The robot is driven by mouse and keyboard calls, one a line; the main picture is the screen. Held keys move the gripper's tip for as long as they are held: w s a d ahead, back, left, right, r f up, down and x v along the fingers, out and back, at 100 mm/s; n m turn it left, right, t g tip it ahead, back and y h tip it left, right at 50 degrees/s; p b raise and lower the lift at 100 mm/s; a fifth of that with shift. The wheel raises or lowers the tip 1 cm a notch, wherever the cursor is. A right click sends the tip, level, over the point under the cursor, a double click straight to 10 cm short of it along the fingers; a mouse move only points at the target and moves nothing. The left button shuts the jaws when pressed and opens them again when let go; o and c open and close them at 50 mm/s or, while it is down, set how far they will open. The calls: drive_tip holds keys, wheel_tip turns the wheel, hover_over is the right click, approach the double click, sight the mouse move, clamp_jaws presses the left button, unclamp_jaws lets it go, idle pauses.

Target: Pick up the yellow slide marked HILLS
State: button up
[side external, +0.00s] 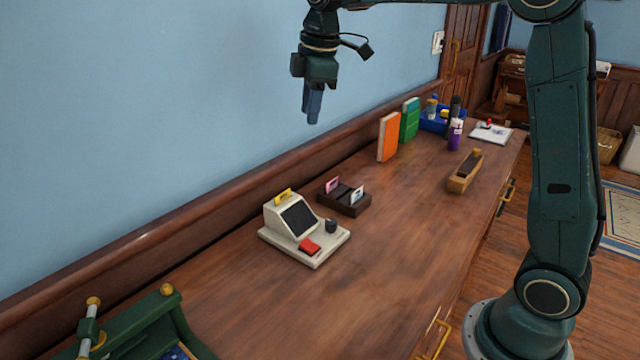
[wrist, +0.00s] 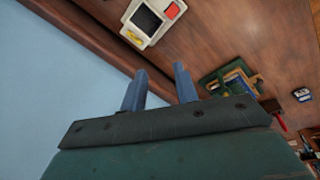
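A yellow slide (side external: 283,197) stands in the top of a cream slide viewer (side external: 326,244) with a dark screen and a red part in front. Its marking is too small to read. In the wrist view the yellow slide (wrist: 134,38) shows at the edge of the viewer (wrist: 158,36). My gripper (side external: 312,121) hangs high above the desk near the blue wall, well apart from the slide. In the wrist view its two blue fingers (wrist: 160,75) are spread with nothing between them.
A dark slide holder (side external: 344,198) with a pink and a white-blue slide stands just behind the viewer. Orange (side external: 388,137) and green (side external: 410,121) books stand farther back. A green rack (side external: 150,325) is at the near left.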

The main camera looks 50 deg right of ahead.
drive_tip(key=w+d+f+n+g, duration=0.1)
drive_tip(key=w+d+f+n, duration=0.1)
drive_tip(key=w+f, duration=0.4)
drive_tip(key=w+d+f+n+g, duration=0.1)
drive_tip(key=w+d+f+n, duration=0.2)
drive_tip(key=w+f+n, duration=0.2)
drive_tip(key=w+f, duration=0.2)
drive_tip(key=w, duration=0.1)
drive_tip(key=shift+w+f, duration=0.2)
drive_tip(key=shift+f, duration=0.05)
drive_tip(key=shift+a+f, duration=0.1)
drive_tip(key=shift+f, duration=4.15)
drive_tip(key=shift+f, duration=0.15)
drive_tip(key=shift+s+a+f, duration=0.1)
drive_tip(key=shift+a+f, duration=0.05)
drive_tip(key=shift+f, duration=1.1)
drive_tip(key=shift+a+f, duration=0.1)
drive_tip(key=shift+f, duration=1.1)
drive_tip(key=shift+c, duration=0.2)
clamp_jaws()
